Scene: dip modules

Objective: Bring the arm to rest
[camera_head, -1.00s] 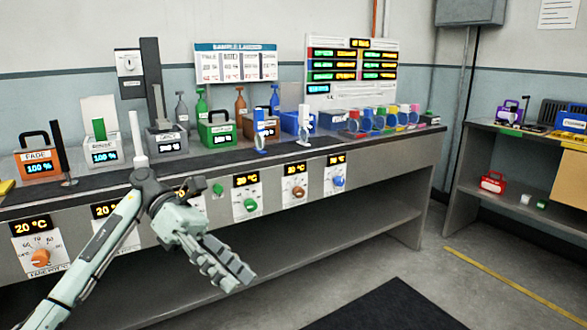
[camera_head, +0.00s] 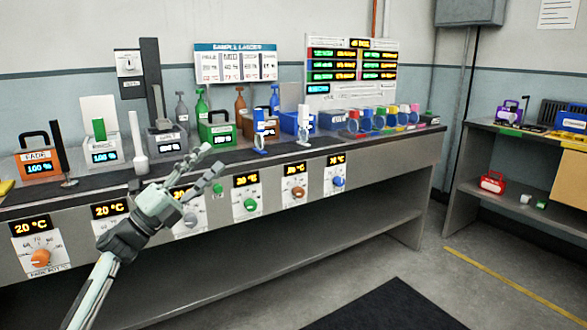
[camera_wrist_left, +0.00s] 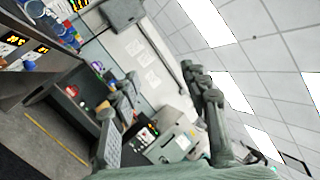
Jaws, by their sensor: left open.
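My left arm comes in from the lower left in the head view. Its gripper (camera_head: 210,168) is raised in front of the bench edge, pointing up and to the right. The fingers are spread apart with nothing between them. In the left wrist view the fingers of the left gripper (camera_wrist_left: 160,130) stand apart, with the ceiling, wall and side bench behind them. My right gripper is in neither view.
The long bench (camera_head: 400,155) carries coloured modules such as the orange one (camera_head: 38,162) and the green one (camera_head: 217,132). Knobs such as the green knob (camera_head: 250,204) line its front. A side bench (camera_head: 480,140) stands right. Floor (camera_head: 440,285) before the benches is open.

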